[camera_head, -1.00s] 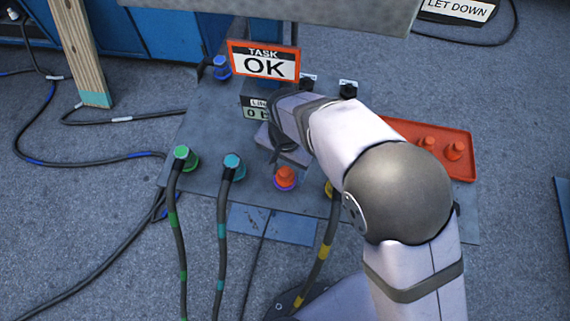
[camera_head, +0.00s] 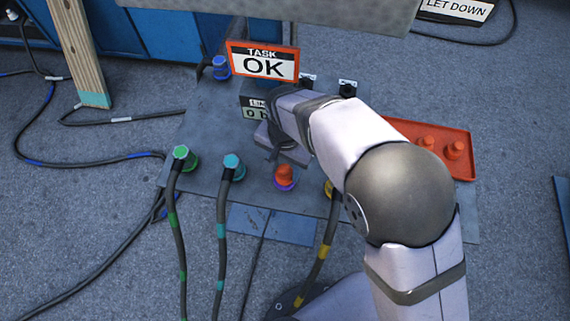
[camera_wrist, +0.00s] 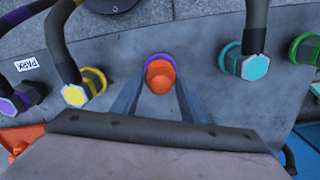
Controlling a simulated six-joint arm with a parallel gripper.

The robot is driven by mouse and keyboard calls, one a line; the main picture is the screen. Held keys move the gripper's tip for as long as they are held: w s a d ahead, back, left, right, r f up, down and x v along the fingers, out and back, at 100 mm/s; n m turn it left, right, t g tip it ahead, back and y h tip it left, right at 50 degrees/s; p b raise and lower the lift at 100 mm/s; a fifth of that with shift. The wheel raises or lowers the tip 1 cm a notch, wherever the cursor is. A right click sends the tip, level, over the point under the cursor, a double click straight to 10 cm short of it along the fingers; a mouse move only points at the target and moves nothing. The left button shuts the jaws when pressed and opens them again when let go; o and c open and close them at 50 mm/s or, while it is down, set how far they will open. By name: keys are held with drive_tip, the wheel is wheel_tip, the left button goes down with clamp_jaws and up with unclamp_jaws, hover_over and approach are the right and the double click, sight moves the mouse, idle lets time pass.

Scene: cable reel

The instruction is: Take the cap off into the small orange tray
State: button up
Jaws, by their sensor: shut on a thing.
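An orange cap (camera_head: 285,172) sits at a purple-ringed socket (camera_head: 284,185) on the grey panel. In the wrist view the cap (camera_wrist: 160,76) is between the two fingers of my gripper (camera_wrist: 160,84), which is shut on it, with the purple ring (camera_wrist: 157,58) just beyond. Whether the cap is fully clear of the ring I cannot tell. In the head view my arm partly hides the gripper. The small orange tray (camera_head: 465,172) lies at the right of the panel and holds orange caps (camera_head: 455,150); its left part is hidden by my arm.
Cables with green (camera_head: 181,153), teal (camera_head: 232,162) and yellow (camera_wrist: 75,94) plugs stand either side of the cap. A blue plug (camera_head: 221,68) is at the back left. A sign reading TASK OK (camera_head: 263,63) and a small display (camera_head: 253,110) stand behind.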

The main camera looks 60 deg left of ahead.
sight(285, 167)
wheel_tip(285, 167, up, 9)
drive_tip(key=shift+f, duration=0.1)
drive_tip(key=w+d+f+m, duration=0.25)
drive_tip(key=w+d, duration=0.25)
drive_tip(key=w, duration=0.5)
drive_tip(key=w+d+f+m, duration=0.1)
drive_tip(key=w+d+m, duration=0.25)
drive_tip(key=w, duration=0.65)
drive_tip(key=w+d+f+m, duration=0.2)
drive_tip(key=w+d, duration=0.3)
drive_tip(key=w, duration=0.5)
drive_tip(key=w+r+m, duration=0.1)
drive_tip(key=m, duration=0.2)
drive_tip(key=w+r+m, duration=0.1)
drive_tip(key=m, duration=0.2)
drive_tip(key=w+a+r+m+p, duration=0.1)
drive_tip(key=m, duration=0.3)
drive_tip(key=shift+w+r, duration=0.15)
drive_tip(key=shift+w, duration=0.25)
drive_tip(key=shift+f, duration=5)
drive_tip(key=shift+f, duration=0.2)
